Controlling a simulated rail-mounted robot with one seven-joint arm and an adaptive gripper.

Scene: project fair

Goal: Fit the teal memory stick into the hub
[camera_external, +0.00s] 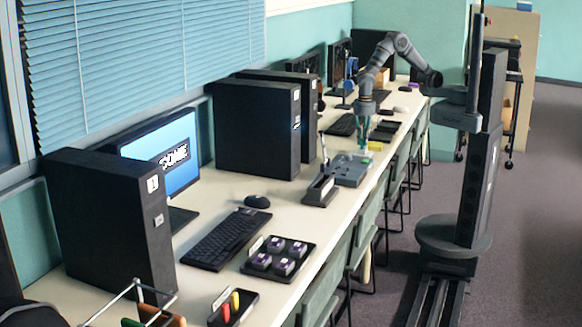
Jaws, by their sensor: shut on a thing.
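My gripper (364,143) points down over the far middle of the long table. It is shut on the teal memory stick (363,149), which is very small here and partly hidden by the fingers. The grey hub (345,170) lies flat on the table just below and in front of the gripper. The stick appears to be at or just above the hub's far edge; I cannot tell whether they touch. The hub's slots are too small to make out.
A dark tray (320,190) stands at the hub's near left. Black computer towers (258,125) stand along the wall side. A keyboard (226,238) and a tray of purple pieces (279,256) lie nearer. Chairs line the right edge.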

